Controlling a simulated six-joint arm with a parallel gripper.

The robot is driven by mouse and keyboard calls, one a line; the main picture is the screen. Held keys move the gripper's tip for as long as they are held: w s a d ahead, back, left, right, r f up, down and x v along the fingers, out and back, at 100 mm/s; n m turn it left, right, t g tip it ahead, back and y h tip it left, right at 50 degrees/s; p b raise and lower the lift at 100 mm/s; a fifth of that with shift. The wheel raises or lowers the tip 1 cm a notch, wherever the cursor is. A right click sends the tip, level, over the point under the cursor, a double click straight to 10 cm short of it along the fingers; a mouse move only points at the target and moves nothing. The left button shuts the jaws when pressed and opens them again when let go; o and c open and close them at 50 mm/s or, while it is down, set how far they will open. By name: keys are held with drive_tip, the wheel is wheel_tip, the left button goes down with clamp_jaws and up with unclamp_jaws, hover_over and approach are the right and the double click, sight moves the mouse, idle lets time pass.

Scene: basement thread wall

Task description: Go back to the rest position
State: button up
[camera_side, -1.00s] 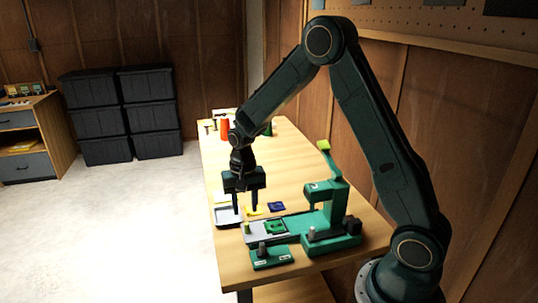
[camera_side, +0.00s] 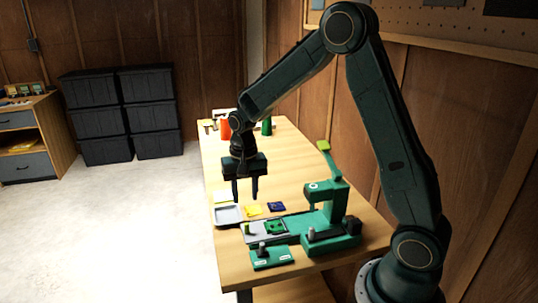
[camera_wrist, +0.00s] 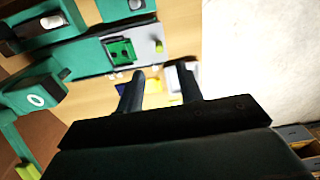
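My gripper (camera_side: 245,193) hangs above the wooden table (camera_side: 280,162), fingers pointing down, a little above and behind the grey tray (camera_side: 228,215). Its two fingers are apart with nothing visible between them. In the wrist view my gripper (camera_wrist: 155,80) also shows its two fingers spread. The tray appears empty in the side view; in the wrist view it is partly hidden behind a finger. My arm is bent, with its elbow high at the top of the side view.
A green machine (camera_side: 330,238) with a green square piece (camera_side: 275,227) stands at the table's near end. Yellow (camera_side: 253,210) and dark blue (camera_side: 277,206) flat pieces lie beside the tray. Orange (camera_side: 225,131) and green (camera_side: 267,127) spools stand at the far end. The table's middle is clear.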

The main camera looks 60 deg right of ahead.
drive_tip(key=s+a+r+n+t, duration=0.35)
drive_tip(key=s+r, duration=0.55)
drive_tip(key=r, duration=0.4)
drive_tip(key=s+a+r+n+t, duration=0.1)
drive_tip(key=s+a+r+n, duration=0.1)
drive_tip(key=s, duration=0.5)
drive_tip(key=s+a+r+n+t, duration=0.1)
drive_tip(key=s+r+n, duration=0.1)
drive_tip(key=s, duration=0.5)
drive_tip(key=shift+s+a+n, duration=0.35)
drive_tip(key=shift+n, duration=0.2)
drive_tip(key=shift+c, duration=0.5)
